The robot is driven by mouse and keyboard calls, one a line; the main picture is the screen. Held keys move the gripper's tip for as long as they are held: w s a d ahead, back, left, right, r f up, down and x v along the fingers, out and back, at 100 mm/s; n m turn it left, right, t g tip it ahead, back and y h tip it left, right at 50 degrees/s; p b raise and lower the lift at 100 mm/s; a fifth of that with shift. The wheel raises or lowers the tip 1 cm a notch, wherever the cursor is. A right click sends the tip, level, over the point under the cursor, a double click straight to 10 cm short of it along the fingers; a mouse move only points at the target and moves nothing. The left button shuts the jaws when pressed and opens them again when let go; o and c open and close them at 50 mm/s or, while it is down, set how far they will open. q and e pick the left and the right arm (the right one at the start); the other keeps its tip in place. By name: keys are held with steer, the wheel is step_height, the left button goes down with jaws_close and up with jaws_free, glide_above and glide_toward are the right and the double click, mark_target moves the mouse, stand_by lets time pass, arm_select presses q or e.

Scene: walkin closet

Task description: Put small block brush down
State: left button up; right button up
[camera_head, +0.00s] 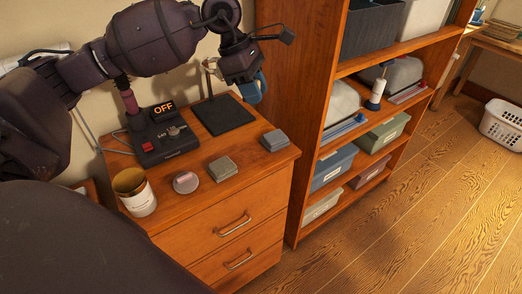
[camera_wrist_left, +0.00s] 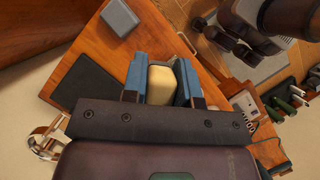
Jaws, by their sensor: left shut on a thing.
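My left gripper (camera_head: 256,88) hangs above the back right part of the wooden dresser top (camera_head: 246,147), beside the shelf unit. In the left wrist view its blue fingers (camera_wrist_left: 160,84) are shut on a pale yellow block, which I take to be the small block brush (camera_wrist_left: 160,86). In the head view the gripper hides the brush. It is held in the air, apart from the dresser top. A flat black pad (camera_head: 222,115) lies on the dresser to the left of and below the gripper; it also shows in the left wrist view (camera_wrist_left: 86,84).
On the dresser stand a black device with an OFF sign (camera_head: 164,131), a cup (camera_head: 136,192), a round tin (camera_head: 185,182) and two grey blocks (camera_head: 222,168) (camera_head: 275,140). The shelf unit (camera_head: 278,110) rises close on the right. Bare wood shows between pad and blocks.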

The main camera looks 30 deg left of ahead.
mark_target(262, 157)
arm_select(q)
steer(key=shift+w+a+r+n, duration=0.1)
steer(key=shift+w+r+n, duration=0.1)
steer(key=shift+r+n, duration=0.15)
steer(key=shift+w+a+r+n, duration=0.15)
steer(key=shift+r+n, duration=0.1)
steer(key=shift+r, duration=0.2)
steer(key=shift+t, duration=0.3)
step_height(262, 157, down, 20)
steer(key=shift+r+b, duration=0.15)
steer(key=shift+b, duration=0.4)
steer(key=o, duration=0.5)
steer(key=shift+c, duration=0.2)
steer(key=shift+o, duration=0.8)
steer(key=shift+r, duration=0.1)
steer(key=v, duration=1.2)
steer(key=shift+p, duration=0.3)
